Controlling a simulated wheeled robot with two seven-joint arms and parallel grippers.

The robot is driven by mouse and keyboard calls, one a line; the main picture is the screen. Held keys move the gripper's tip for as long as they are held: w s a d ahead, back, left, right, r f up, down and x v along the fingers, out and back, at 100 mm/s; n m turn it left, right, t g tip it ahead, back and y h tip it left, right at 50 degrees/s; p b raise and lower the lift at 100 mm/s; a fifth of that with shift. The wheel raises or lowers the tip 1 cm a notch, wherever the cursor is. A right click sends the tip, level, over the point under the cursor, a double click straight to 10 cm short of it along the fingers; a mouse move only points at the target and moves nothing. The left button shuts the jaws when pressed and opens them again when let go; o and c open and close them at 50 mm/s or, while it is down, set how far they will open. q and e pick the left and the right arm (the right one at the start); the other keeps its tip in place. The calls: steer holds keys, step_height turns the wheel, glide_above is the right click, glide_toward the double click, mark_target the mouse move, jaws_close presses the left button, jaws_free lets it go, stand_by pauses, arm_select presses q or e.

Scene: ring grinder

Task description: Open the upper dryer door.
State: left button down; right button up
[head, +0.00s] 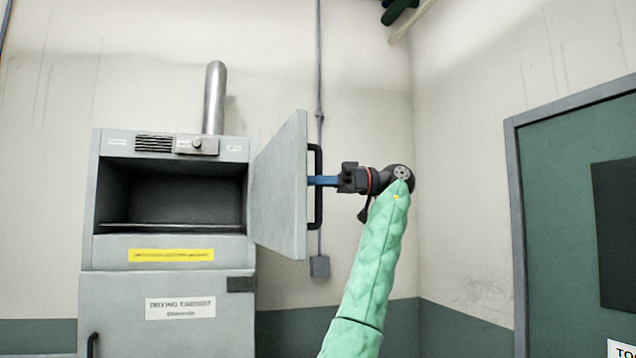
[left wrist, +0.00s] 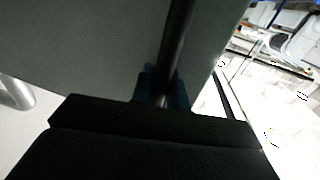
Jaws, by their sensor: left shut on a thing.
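The upper dryer door (head: 280,190) is a grey panel standing wide open, swung out to the right of the cabinet (head: 165,258). The upper chamber (head: 170,195) is exposed, dark inside, with a shelf near its floor. The door's black vertical bar handle (head: 318,215) is on its free edge. My left gripper (head: 318,181), with blue fingers, is shut on this handle around its middle. In the left wrist view the dark handle bar (left wrist: 180,45) runs down between the blue fingers (left wrist: 162,88), in front of the grey door panel (left wrist: 95,45). My right gripper is out of view.
A lower door (head: 160,335) with its own black handle (head: 92,345) is below and looks closed. A metal flue pipe (head: 214,98) rises from the cabinet top. A conduit (head: 319,75) runs down the wall behind the handle. A green door (head: 570,200) stands at right.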

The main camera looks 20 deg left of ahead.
arm_select(q)
steer(key=c, duration=1.5)
jaws_free()
steer(key=shift+o, duration=0.2)
steer(key=shift+w+d, duration=0.1)
steer(key=shift+d, duration=0.15)
steer(key=b+v, duration=0.2)
steer(key=v, duration=0.5)
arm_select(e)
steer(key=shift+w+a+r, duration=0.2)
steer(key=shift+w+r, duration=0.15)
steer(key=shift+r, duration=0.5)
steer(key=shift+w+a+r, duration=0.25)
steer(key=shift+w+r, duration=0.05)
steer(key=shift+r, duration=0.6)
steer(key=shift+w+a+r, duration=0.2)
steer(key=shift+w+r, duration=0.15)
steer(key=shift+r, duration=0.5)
arm_select(q)
steer(key=shift+d, duration=0.15)
